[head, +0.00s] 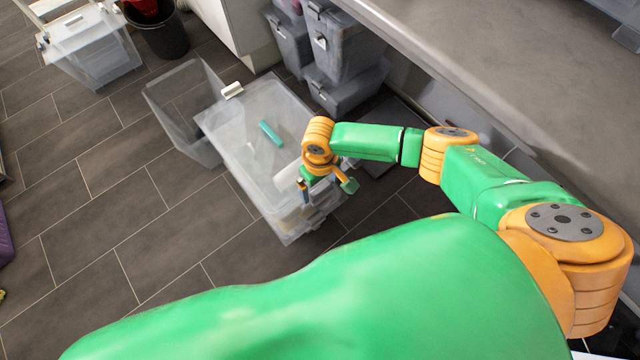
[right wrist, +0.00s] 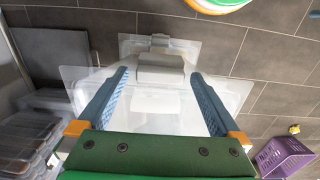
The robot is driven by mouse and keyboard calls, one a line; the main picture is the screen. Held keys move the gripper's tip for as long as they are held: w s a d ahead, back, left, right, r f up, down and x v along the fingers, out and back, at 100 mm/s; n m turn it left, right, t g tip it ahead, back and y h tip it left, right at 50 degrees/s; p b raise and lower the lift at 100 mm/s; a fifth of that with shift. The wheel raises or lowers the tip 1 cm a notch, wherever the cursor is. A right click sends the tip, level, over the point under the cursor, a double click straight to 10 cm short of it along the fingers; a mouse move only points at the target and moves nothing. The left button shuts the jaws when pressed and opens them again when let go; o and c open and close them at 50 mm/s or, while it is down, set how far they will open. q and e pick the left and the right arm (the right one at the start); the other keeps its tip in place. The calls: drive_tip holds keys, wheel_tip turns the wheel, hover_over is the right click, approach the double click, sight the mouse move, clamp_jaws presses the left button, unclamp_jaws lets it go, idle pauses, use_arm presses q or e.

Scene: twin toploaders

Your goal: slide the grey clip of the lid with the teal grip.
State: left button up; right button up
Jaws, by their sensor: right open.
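A clear lidded box stands on the floor in the head view. Its translucent lid (head: 248,118) carries a teal grip (head: 272,133). One pale grey clip (head: 232,90) sits at the lid's far left edge. Another pale part (head: 287,178) shows at the near right side, partly behind my right gripper. My right gripper (head: 322,198) is open over that near right side. In the right wrist view a light grey block (right wrist: 160,68), looking like a clip, lies between the open fingertips (right wrist: 160,80). I cannot tell whether they touch it. My left gripper is out of view.
An open clear bin (head: 185,110) stands left of the box. Stacked grey bins (head: 345,55) stand behind, beside the counter (head: 500,60). Another clear box (head: 95,50) and a dark bucket (head: 163,38) are at upper left. A purple basket (right wrist: 285,155) shows in the wrist view.

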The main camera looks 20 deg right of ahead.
clamp_jaws()
drive_tip(key=shift+w+a+b, duration=0.15)
drive_tip(key=shift+w+a, duration=0.05)
drive_tip(key=shift+w, duration=0.3)
drive_tip(key=shift+w+a+b, duration=0.15)
drive_tip(key=shift+w, duration=0.3)
unclamp_jaws()
wheel_tip(320, 180, up, 7)
drive_tip(key=p, duration=0.2)
